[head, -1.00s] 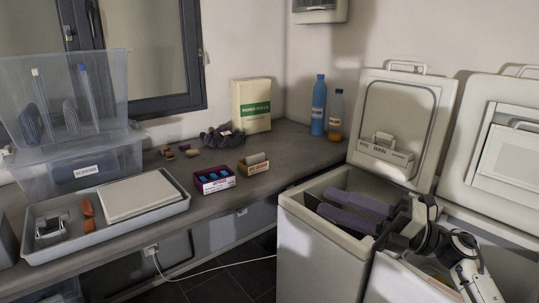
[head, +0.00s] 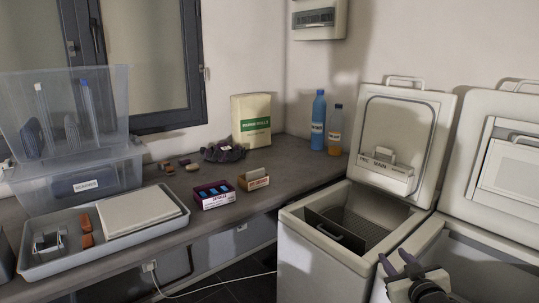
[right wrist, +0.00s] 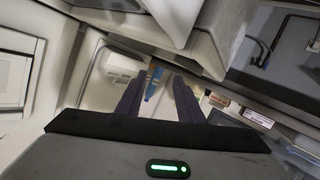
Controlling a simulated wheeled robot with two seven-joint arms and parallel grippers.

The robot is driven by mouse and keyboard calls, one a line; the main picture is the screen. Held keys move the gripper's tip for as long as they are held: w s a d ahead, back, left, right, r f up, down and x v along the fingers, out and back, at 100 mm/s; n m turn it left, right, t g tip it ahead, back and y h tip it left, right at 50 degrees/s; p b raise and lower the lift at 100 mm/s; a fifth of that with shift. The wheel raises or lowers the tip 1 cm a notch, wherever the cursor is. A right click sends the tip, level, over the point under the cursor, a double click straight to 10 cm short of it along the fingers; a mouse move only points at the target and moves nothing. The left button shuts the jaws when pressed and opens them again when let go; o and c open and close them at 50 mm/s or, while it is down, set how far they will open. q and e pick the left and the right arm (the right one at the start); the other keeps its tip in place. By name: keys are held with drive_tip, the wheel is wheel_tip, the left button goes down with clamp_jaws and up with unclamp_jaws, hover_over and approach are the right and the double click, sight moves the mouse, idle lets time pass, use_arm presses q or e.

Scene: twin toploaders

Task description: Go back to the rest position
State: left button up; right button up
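My right gripper (head: 397,262) is low at the right of the head view, over the front of the right toploader (head: 433,232). Its two dark purple fingers point up and away. In the right wrist view the gripper (right wrist: 157,88) is open, its fingers apart with nothing held between them. The left toploader (head: 310,252) stands left of the gripper with its lid (head: 398,120) up, and its open top shows a dark interior. My left gripper is not in view.
The counter along the wall holds a grey tray (head: 60,266), clear plastic bins (head: 105,180), small boxes (head: 215,201), a paper carton (head: 250,108) and a blue bottle (head: 318,122). The space above the left toploader's opening is free.

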drive_tip(key=s+a+f+g+y, duration=0.15)
drive_tip(key=s+a+f, duration=0.25)
drive_tip(key=s+f, duration=0.5)
drive_tip(key=s+a+f+g+y, duration=0.1)
drive_tip(key=s+a+f+g, duration=0.1)
drive_tip(key=s+a+f, duration=0.5)
drive_tip(key=s+a+f+g, duration=0.1)
drive_tip(key=s+f, duration=0.1)
drive_tip(key=s, duration=0.5)
drive_tip(key=s+a+f+g, duration=0.1)
drive_tip(key=s+a+f, duration=0.1)
drive_tip(key=s, duration=0.6)
drive_tip(key=s+a+f+g, duration=0.1)
drive_tip(key=s+f, duration=0.3)
drive_tip(key=s, duration=0.4)
drive_tip(key=shift+a+m+y, duration=0.3)
drive_tip(key=shift+a+y, duration=0.05)
drive_tip(key=shift+a, duration=0.1)
